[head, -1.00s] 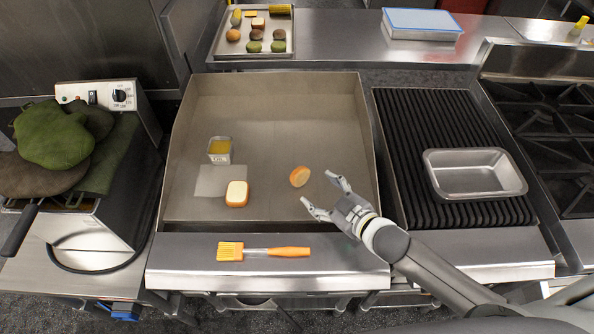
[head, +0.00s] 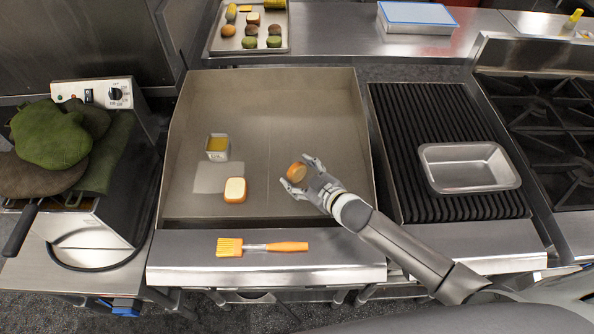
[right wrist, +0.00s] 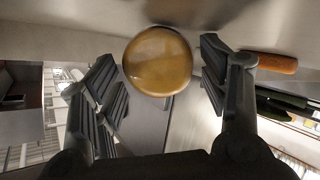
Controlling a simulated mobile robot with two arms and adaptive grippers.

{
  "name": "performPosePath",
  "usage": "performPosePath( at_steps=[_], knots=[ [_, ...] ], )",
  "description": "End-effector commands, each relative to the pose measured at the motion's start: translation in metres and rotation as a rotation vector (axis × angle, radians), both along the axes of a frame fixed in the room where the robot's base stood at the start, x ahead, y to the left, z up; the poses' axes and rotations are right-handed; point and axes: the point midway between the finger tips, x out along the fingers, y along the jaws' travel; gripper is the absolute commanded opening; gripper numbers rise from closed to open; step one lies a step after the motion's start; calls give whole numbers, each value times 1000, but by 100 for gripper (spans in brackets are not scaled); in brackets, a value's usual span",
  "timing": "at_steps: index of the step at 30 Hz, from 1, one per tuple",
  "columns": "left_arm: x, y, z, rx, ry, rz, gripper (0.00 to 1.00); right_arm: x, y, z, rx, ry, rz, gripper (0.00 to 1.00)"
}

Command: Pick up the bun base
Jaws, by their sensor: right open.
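A small round tan bun piece (head: 297,171), which I take to be the bun base, is at the right half of the griddle. It looks tilted on edge. My right gripper (head: 297,170) is open, with its fingers on two sides of the piece. In the right wrist view the bun piece (right wrist: 158,62) shows as a smooth brown disc between the spread fingers, with a gap to the right finger; contact on the left cannot be told. A second, squarish bun piece (head: 235,190) with a pale top lies further left. My left gripper is not in view.
The griddle (head: 265,105) has raised walls on its back and sides. A square tin of yellow liquid (head: 218,148) stands on it. An orange brush (head: 262,247) lies on the front ledge. A metal pan (head: 470,168) sits on the ribbed grill (head: 405,120) at right.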

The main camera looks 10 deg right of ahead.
Motion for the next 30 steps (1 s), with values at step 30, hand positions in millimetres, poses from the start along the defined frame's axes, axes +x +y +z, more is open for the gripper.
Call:
performPosePath(
  at_steps=[30],
  knots=[
    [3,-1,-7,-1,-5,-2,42,0,0,16,0,-3,2,37]
  ],
)
